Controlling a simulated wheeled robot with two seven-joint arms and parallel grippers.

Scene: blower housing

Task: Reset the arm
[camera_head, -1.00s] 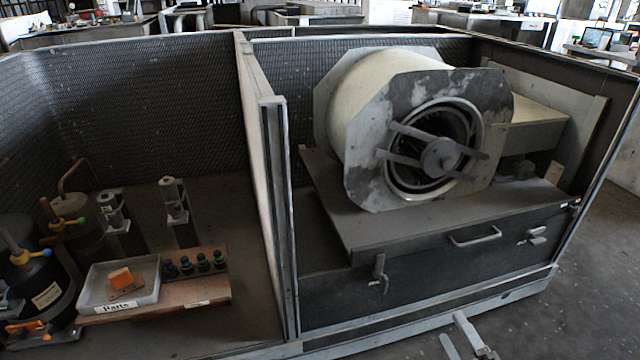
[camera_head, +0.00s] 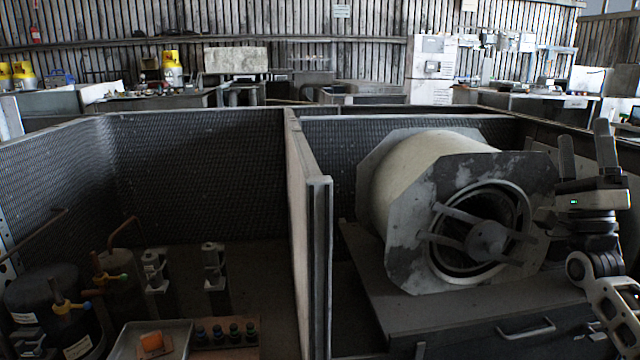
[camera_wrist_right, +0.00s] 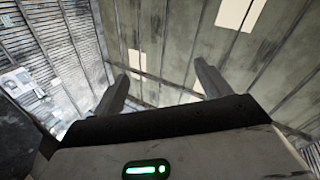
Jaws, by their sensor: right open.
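My right gripper (camera_head: 586,155) is raised at the right edge of the head view, with its two fingers pointing up and apart. It is open and empty. It stands in front of the right side of the blower housing (camera_head: 415,190), apart from it as far as I can tell. In the right wrist view the open fingers (camera_wrist_right: 165,85) point at the roof and nothing is between them. The blower housing is a cream drum with grey octagonal end plates and a round opening, on a dark base. My left gripper is not in view.
A partition wall (camera_head: 318,230) divides the two bays. The left bay holds a parts tray (camera_head: 187,340) with an orange piece, dark cylinders (camera_head: 50,290) and several small bottles (camera_head: 232,333). A drawer handle (camera_head: 527,330) sticks out below the housing. Benches stand behind.

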